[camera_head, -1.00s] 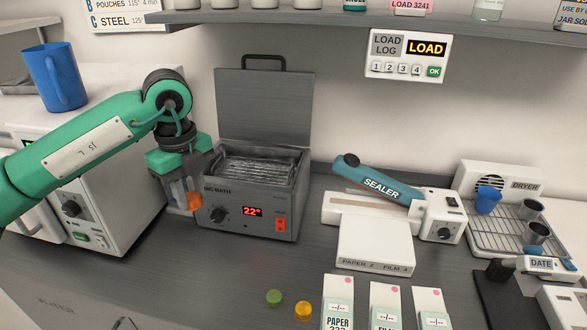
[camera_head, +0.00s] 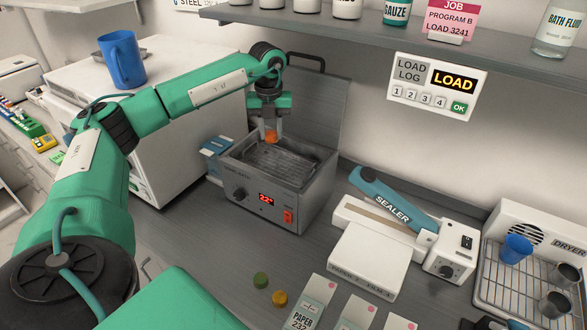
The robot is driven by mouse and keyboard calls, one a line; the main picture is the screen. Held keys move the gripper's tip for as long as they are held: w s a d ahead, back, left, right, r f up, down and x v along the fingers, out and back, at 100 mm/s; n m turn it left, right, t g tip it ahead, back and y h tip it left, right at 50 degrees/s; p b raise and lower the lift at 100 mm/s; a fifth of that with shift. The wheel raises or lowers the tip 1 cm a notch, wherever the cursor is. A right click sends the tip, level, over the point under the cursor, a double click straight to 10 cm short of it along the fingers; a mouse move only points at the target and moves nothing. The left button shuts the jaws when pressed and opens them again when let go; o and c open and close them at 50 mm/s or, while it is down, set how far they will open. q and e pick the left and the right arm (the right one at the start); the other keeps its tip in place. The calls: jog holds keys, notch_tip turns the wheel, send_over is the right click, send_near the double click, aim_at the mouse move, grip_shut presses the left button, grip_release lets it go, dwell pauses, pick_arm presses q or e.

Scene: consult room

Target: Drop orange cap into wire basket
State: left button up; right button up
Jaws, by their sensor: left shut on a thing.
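My left gripper (camera_head: 269,130) is shut on the orange cap (camera_head: 271,136) and holds it above the open bath. The wire basket (camera_head: 282,160) sits inside the grey bath (camera_head: 262,193), whose lid (camera_head: 318,105) stands raised at the back. The cap is over the back left part of the basket, and its exact height above the wires is hard to tell. My right gripper is not in view.
A green cap (camera_head: 260,280) and a yellow cap (camera_head: 280,298) lie on the counter in front. The sealer (camera_head: 385,208) and a dryer rack (camera_head: 530,285) are to the right. A shelf (camera_head: 400,45) runs above.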

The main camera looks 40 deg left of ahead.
pick_arm(q)
jog(key=shift+f+b, duration=1.85)
jog(key=shift+f, duration=0.9)
jog(key=o, duration=1)
jog(key=shift+r, duration=0.1)
notch_tip(320, 180, up, 7)
jog(key=shift+r+b, duration=0.15)
jog(key=shift+b, duration=0.7)
